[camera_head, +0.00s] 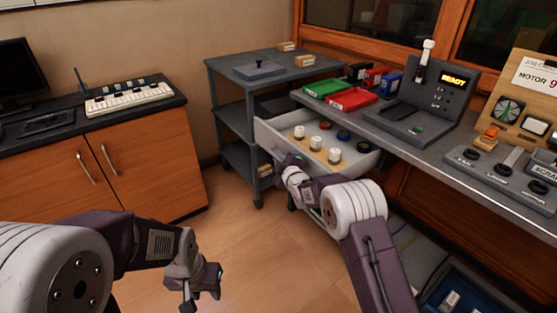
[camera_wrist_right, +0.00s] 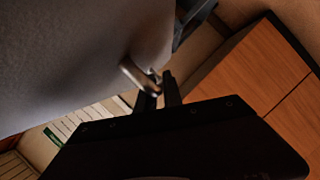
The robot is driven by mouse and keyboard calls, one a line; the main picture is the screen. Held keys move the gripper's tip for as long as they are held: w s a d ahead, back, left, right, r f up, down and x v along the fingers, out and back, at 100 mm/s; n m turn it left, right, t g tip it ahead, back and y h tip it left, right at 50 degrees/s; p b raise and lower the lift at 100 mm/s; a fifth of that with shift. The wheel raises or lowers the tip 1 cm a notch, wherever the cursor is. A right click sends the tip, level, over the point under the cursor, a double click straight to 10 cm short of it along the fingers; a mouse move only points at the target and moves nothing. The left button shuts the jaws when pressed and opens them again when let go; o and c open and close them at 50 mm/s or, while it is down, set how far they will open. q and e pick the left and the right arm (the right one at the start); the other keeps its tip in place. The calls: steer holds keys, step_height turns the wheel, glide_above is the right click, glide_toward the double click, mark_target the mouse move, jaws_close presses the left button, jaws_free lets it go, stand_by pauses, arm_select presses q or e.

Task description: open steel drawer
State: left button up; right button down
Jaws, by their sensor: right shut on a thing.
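The steel drawer (camera_head: 264,134) is pulled out from under the grey worktop in the head view. Several white and dark round parts lie inside it. My right gripper (camera_head: 286,163) is at the drawer's front face. In the right wrist view, the fingers (camera_wrist_right: 158,90) are shut on the drawer's metal handle (camera_wrist_right: 135,76), beside the grey drawer front (camera_wrist_right: 70,60). In the head view, my right wrist hides the handle. My left gripper (camera_head: 201,289) hangs empty over the floor, away from the drawer, with its fingers apart.
A grey shelf cart (camera_head: 262,70) stands left of the drawer. The worktop holds green and red trays (camera_head: 352,99) and a device (camera_head: 428,100) reading READY. A wooden cabinet (camera_head: 150,160) with a keyboard-like device (camera_head: 129,98) is at left. Floor between is clear.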

steer(key=shift+d+f, duration=0.1)
steer(key=c, duration=1.8)
jaws_free()
steer(key=shift+o, duration=0.2)
steer(key=p+v, duration=0.2)
steer(key=v, duration=0.7)
